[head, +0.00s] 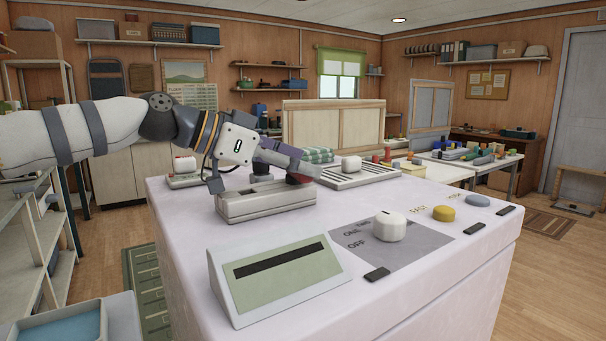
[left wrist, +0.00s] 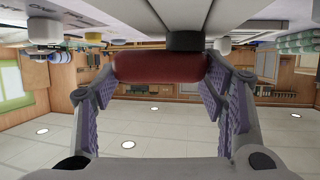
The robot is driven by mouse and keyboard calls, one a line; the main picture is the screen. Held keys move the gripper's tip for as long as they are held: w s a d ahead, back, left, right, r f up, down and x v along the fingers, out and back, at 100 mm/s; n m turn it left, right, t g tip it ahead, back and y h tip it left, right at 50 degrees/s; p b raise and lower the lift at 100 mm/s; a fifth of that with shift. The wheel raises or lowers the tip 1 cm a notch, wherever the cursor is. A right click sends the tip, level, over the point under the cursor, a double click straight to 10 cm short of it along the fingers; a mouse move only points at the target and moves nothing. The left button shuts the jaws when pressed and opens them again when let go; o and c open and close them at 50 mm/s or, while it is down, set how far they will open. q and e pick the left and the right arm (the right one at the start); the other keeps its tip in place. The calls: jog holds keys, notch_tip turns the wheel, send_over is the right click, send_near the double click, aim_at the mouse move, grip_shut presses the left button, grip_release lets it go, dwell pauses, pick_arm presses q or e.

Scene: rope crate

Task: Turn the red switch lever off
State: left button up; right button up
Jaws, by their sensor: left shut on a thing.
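The red switch lever shows in the left wrist view as a red rounded grip (left wrist: 160,67) lying across the picture, with a dark collar (left wrist: 185,41) beside it. In the head view only a little of the red grip (head: 298,179) shows under my fingers. It is over the right part of a grey raised switch base (head: 265,204) on the white console. My left gripper (head: 296,166) reaches over the base from the left and is shut on the red grip, one finger at each end in the left wrist view (left wrist: 160,80). My right gripper is not in view.
The white console top (head: 190,215) also bears a sloped display box (head: 280,270), a white knob (head: 390,226) by an OFF label, yellow (head: 443,213) and blue (head: 477,200) buttons, and another white knob (head: 351,164) by a slotted panel. A smaller device (head: 185,170) stands behind my arm.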

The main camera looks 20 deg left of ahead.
pick_arm(q)
jog(key=shift+a+f+m+g+h+b, duration=0.15)
jog(key=shift+m+g+h+b, duration=0.35)
jog(key=shift+m+g, duration=0.4)
jog(key=o, duration=1.2)
jog(key=shift+c, duration=0.2)
jog(key=v, duration=1.2)
jog(key=shift+a, duration=0.1)
